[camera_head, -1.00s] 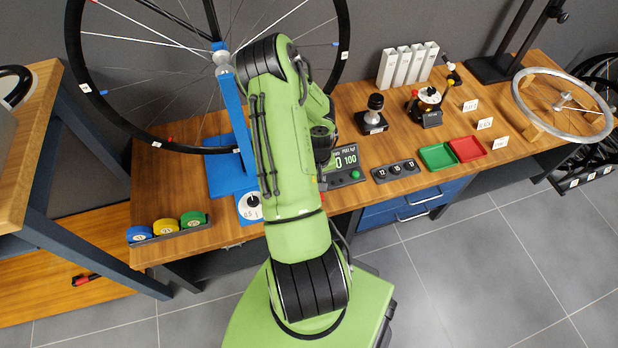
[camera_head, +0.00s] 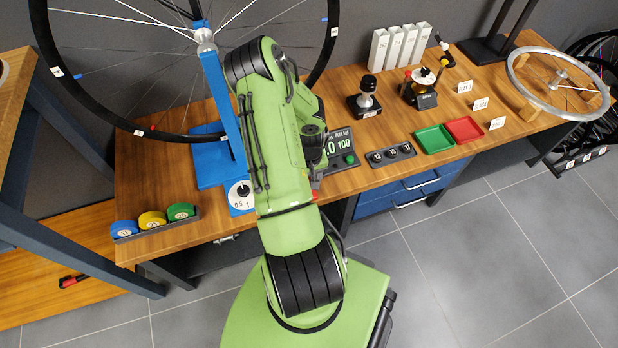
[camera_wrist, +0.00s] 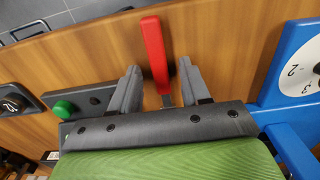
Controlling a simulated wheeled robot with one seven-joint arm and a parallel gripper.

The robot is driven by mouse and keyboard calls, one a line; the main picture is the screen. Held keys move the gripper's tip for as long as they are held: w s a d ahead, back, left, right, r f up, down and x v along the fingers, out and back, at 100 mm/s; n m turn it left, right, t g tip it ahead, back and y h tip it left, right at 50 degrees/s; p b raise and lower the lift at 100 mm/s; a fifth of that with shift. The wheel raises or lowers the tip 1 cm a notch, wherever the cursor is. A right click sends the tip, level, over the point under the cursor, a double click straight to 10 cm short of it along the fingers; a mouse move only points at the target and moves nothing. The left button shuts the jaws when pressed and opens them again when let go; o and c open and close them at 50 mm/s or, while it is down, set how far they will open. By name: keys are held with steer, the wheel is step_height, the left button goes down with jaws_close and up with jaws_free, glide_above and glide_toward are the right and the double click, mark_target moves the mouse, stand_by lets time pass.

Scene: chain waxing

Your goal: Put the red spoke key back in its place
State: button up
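The red spoke key (camera_wrist: 154,52), a long red bar with a small grey end, shows in the wrist view over the wood bench top. My gripper (camera_wrist: 159,67) has its two grey fingers apart, one on each side of the key. Gaps show between the key and both fingers. The red end reaches beyond the fingertips, and the grey end lies towards my palm. I cannot tell if the key rests on the bench.
The blue wheel stand (camera_head: 222,110) and its dial (camera_head: 240,196) are beside my arm. A display box (camera_head: 343,150) with a green button is on the other side. Farther right are a numbered black holder (camera_head: 391,155), a green tray (camera_head: 434,139) and a red tray (camera_head: 464,130).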

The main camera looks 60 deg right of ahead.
step_height(320, 180, up, 16)
steer(key=p, duration=0.5)
steer(key=shift+f, duration=0.1)
steer(key=w+a+r+n+t+p, duration=0.1)
steer(key=w+a+r+n+p, duration=0.15)
steer(key=w+a+r, duration=0.65)
steer(key=w+a+r+n+t+p, duration=0.25)
steer(key=a+r, duration=0.45)
steer(key=r, duration=0.6)
steer(key=s+a+r+n+t+p, duration=0.1)
steer(key=s+a+r+n+p, duration=0.1)
steer(key=s+a+r, duration=0.2)
steer(key=s+a+r+n+t+p, duration=0.1)
steer(key=s+a+r, duration=0.4)
steer(key=a+r, duration=0.6)
steer(key=shift+s+a+n+p, duration=0.3)
steer(key=shift+n+p, duration=0.2)
steer(key=shift+p, duration=0.7)
